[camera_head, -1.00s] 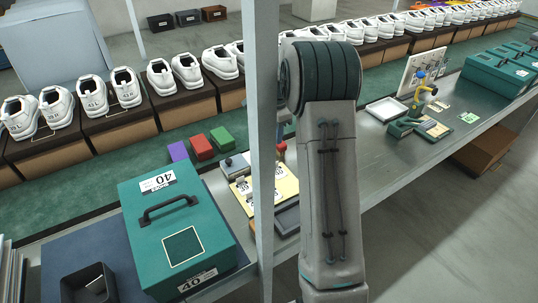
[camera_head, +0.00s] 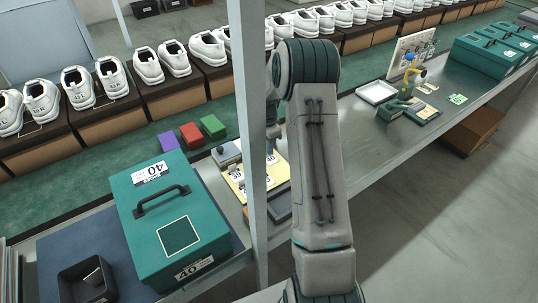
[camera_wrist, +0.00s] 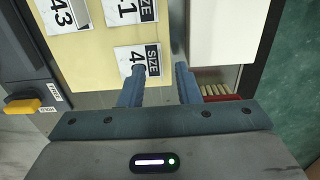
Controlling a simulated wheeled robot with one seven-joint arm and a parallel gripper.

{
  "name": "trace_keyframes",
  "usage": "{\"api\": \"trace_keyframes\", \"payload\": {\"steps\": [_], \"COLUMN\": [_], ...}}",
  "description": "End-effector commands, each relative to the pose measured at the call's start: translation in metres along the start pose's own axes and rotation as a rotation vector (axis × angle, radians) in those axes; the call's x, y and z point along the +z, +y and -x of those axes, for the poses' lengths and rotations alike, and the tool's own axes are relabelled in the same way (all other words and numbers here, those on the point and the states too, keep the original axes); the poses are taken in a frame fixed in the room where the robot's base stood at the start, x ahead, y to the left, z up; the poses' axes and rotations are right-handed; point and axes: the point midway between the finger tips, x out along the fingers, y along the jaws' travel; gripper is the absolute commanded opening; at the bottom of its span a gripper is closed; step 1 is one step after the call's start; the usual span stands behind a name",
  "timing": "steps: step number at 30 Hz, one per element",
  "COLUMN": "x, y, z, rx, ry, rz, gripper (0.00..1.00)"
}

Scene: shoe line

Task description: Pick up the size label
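Several white size labels lie on a pale yellow board (camera_wrist: 90,78) in the wrist view. The nearest size label (camera_wrist: 137,58) starts with a 4; its second digit is partly covered by my left finger. Another size label (camera_wrist: 130,10) reading ".1" and one reading "43" (camera_wrist: 60,14) are farther up. My gripper (camera_wrist: 158,78) is open, its two blue-grey fingers apart with nothing held between them. The left finger overlaps the nearest label's lower edge; contact cannot be told. In the head view the yellow board (camera_head: 236,178) is partly hidden by a post and my arm.
A grey post (camera_head: 250,120) stands close to my arm. A teal box (camera_head: 150,225) marked 40 is at the left. Purple, red and green blocks (camera_head: 191,135) lie behind the board. A white tray (camera_head: 377,92) and tools are on the bench at the right.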

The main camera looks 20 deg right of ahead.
Motion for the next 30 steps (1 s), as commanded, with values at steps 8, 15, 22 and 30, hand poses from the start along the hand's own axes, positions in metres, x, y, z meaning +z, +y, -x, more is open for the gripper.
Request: {"api": "trace_keyframes", "payload": {"steps": [8, 15, 22, 30], "x": [0.0007, 0.0007, 0.0007, 0.0005], "y": [-0.0006, -0.0005, -0.0004, -0.0006], "z": [-0.0162, -0.0160, -0.0159, -0.0100], "rx": [-0.002, -0.001, -0.001, -0.002], "ry": [0.000, 0.000, 0.000, 0.001], "rz": [0.000, 0.000, 0.000, 0.000], "gripper": [0.30, 0.00, 0.00, 0.00]}}
